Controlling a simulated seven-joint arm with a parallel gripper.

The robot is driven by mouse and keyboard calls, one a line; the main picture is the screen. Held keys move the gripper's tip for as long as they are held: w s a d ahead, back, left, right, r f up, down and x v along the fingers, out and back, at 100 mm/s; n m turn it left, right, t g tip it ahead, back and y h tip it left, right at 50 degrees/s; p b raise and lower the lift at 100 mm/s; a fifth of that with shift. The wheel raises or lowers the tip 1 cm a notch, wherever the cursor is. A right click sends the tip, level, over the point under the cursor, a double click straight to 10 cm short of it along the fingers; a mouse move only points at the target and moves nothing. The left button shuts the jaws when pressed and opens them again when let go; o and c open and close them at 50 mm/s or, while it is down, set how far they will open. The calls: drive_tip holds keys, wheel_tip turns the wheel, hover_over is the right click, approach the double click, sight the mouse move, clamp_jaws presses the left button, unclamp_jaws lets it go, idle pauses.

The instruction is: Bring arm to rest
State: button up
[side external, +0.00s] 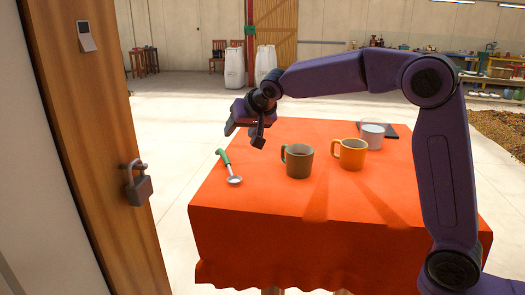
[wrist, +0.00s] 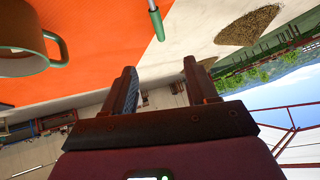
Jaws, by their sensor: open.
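My gripper (side external: 245,130) hangs above the far left part of the orange-covered table (side external: 245,222) in the side view. Its two fingers stand apart with nothing between them, and they also show spread in the wrist view (wrist: 160,85). My arm reaches over from the right with its elbow raised. No object touches the gripper. The wrist view is tilted and looks out past the table edge across the floor.
A green-handled scoop (side external: 229,168) lies at the table's left. A brown mug (side external: 297,161), an orange mug (side external: 349,154) and a white cup (side external: 372,136) stand to its right, the cup by a dark flat item (side external: 391,131). A padlocked wooden door (side external: 95,130) is at left.

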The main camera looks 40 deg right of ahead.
drive_tip(key=shift+s, duration=0.1)
drive_tip(key=s+a+f+n+g+y, duration=0.1)
drive_tip(key=s+f+n+g, duration=0.2)
drive_tip(key=s, duration=0.6)
drive_tip(key=s+a+f+n+g+y, duration=0.1)
drive_tip(key=s+f+n, duration=0.3)
drive_tip(key=s, duration=0.6)
drive_tip(key=s+d+f+n+g, duration=0.1)
drive_tip(key=s+d+f+n, duration=0.1)
drive_tip(key=s, duration=0.7)
drive_tip(key=s+d+f+n+g, duration=0.2)
drive_tip(key=s+d+n, duration=0.2)
drive_tip(key=s, duration=0.5)
drive_tip(key=s+d+f+n+g+h, duration=0.1)
drive_tip(key=s+d+f+n+g, duration=0.1)
drive_tip(key=s+d, duration=0.3)
drive_tip(key=s+n, duration=0.1)
drive_tip(key=s, duration=0.2)
drive_tip(key=shift+s+d+f, duration=0.3)
drive_tip(key=shift+s+f, duration=0.1)
